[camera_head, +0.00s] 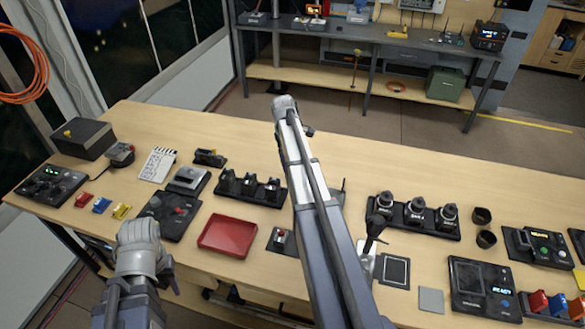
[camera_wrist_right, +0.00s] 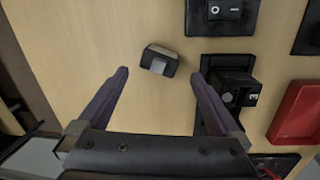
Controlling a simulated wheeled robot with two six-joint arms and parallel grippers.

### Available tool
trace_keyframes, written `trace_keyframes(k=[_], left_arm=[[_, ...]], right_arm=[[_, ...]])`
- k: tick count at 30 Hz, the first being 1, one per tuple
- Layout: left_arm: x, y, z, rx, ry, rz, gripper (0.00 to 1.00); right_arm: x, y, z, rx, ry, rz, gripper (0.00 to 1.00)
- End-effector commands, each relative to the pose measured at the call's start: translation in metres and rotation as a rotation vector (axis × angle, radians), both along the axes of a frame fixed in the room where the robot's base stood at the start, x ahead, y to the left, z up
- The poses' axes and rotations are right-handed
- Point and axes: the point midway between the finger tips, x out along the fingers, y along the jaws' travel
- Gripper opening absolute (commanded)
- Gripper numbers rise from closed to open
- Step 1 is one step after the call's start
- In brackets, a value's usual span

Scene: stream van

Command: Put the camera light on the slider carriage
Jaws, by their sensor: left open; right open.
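In the right wrist view a small dark block with a grey face (camera_wrist_right: 160,60), which looks like the camera light, lies loose on the wooden table. My right gripper (camera_wrist_right: 160,76) is open, its fingers on either side of the block in the picture, touching nothing that I can see. In the head view my right arm covers that spot. A small black unit with a yellowish part (camera_head: 209,157) may be the slider carriage; I cannot be sure. My left gripper (camera_head: 139,240) is low at the table's front left, seen from behind, open, its fingertips hidden.
A red tray (camera_head: 228,236) lies near the front edge. Bare wood lies along the far edge (camera_head: 400,170).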

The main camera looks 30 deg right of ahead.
Motion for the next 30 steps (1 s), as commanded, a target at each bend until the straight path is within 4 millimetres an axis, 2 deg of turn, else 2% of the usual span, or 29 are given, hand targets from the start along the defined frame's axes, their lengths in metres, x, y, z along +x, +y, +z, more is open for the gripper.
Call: trace_keyframes(k=[1,3,7,13,21,26,30], left_arm=[[0.0,0.0,0.006,0.0,0.0,0.0,0.5],[0.0,0.0,0.008,0.0,0.0,0.0,0.5],[0.0,0.0,0.008,0.0,0.0,0.0,0.5],[0.0,0.0,0.003,0.0,0.0,0.0,0.5],[0.0,0.0,-0.02,0.0,0.0,0.001,0.5],[0.0,0.0,-0.019,0.0,0.0,0.001,0.5],[0.0,0.0,-0.026,0.0,0.0,0.001,0.5]], right_arm=[[0.005,-0.007,0.005,0.042,-0.007,-0.081,1.0],[0.006,-0.009,0.006,0.089,-0.011,-0.165,1.0],[0.006,-0.01,0.007,0.127,-0.013,-0.237,1.0],[0.005,-0.009,0.001,0.131,-0.014,-0.243,1.0],[0.005,-0.009,-0.022,0.129,-0.014,-0.241,1.0],[0.005,-0.009,-0.021,0.129,-0.014,-0.24,1.0],[0.004,-0.009,-0.027,0.129,-0.014,-0.24,1.0]])
